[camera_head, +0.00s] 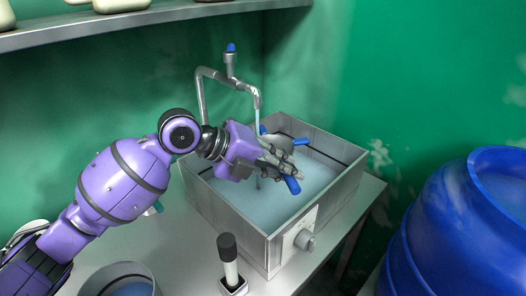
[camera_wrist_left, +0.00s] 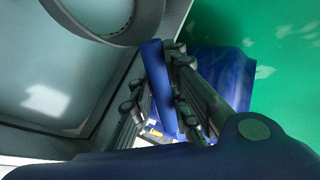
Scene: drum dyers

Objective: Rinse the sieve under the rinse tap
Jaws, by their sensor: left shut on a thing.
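My left gripper (camera_head: 287,171) reaches in from the left over the steel sink (camera_head: 230,207). It is shut on the blue handle of the sieve (camera_head: 293,186). In the left wrist view the blue handle of the sieve (camera_wrist_left: 158,75) stands between the fingers (camera_wrist_left: 165,105), with a grey curved rim beside its upper end. In the head view the gripper hides most of the sieve. The rinse tap (camera_head: 229,68) has a blue knob, and its bent spout points down into the sink behind the gripper. A thin pale stream seems to fall from the spout. My right gripper is in neither view.
Pale blue water (camera_head: 312,172) lies in the sink. A white and black upright object (camera_head: 229,262) and a round vessel (camera_head: 122,270) stand in front. A blue barrel (camera_head: 470,230) is at the right. A shelf (camera_head: 150,18) runs above.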

